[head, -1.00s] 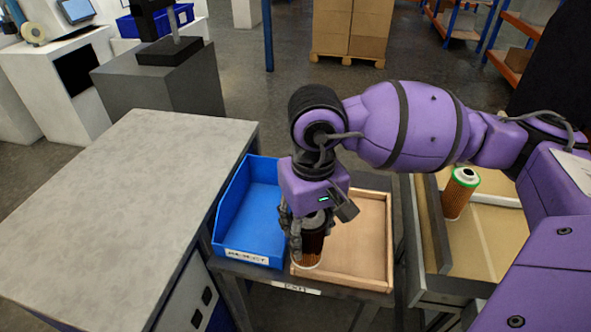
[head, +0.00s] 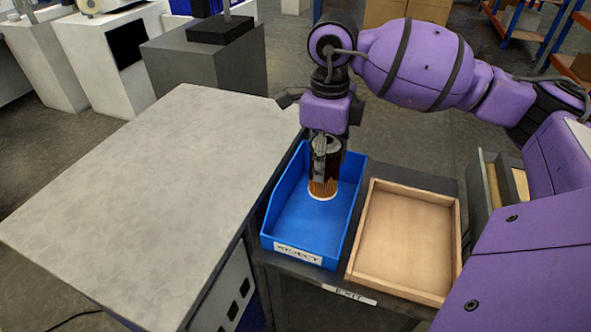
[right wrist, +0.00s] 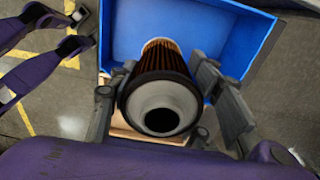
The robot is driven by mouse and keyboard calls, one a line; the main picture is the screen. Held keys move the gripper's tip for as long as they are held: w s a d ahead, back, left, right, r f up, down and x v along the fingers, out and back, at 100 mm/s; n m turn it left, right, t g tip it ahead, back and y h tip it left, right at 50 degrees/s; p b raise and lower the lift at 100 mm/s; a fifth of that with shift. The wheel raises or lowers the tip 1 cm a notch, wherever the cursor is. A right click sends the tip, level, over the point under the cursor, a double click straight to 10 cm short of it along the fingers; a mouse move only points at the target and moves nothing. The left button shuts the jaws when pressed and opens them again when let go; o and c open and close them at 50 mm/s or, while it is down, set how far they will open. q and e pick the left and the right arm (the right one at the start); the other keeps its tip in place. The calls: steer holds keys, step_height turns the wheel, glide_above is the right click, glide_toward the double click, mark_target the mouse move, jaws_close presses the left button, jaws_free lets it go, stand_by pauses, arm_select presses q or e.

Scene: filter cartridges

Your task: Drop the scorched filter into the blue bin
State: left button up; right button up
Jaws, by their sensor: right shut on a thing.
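The scorched filter (head: 322,186) is a cylinder, dark brown above and orange-brown below, with a pale bottom rim. My right gripper (head: 325,160) is shut on its upper part and holds it upright over the blue bin (head: 304,228). I cannot tell whether its bottom touches the bin floor. In the right wrist view the filter (right wrist: 160,85) shows its grey end cap with a dark hole, between the fingers of my right gripper (right wrist: 165,105); the blue bin (right wrist: 236,38) lies beyond it. The bin's front label reads "REJECT".
A large grey table (head: 150,190) with a clear top is at the left. Grey and white cabinets stand behind.

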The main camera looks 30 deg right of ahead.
steer(key=d+m, duration=0.1)
steer(key=m, duration=0.1)
steer(key=w+m, duration=0.1)
steer(key=m, duration=0.1)
steer(key=shift+d+r, duration=0.1)
steer(key=shift+d, duration=0.3)
steer(key=shift+b, duration=0.3)
step_height(320, 180, down, 4)
steer(key=shift+f+b, duration=0.25)
steer(key=shift+b, duration=0.85)
steer(key=shift+f+b, duration=0.4)
steer(key=shift+f, duration=0.3)
arm_select(q)
steer(key=f, duration=0.2)
steer(key=s+f, duration=0.1)
steer(key=shift+f, duration=0.35)
arm_select(e)
steer(key=shift+r, duration=0.1)
steer(key=o, duration=1.3)
arm_select(q)
steer(key=shift+w, duration=0.1)
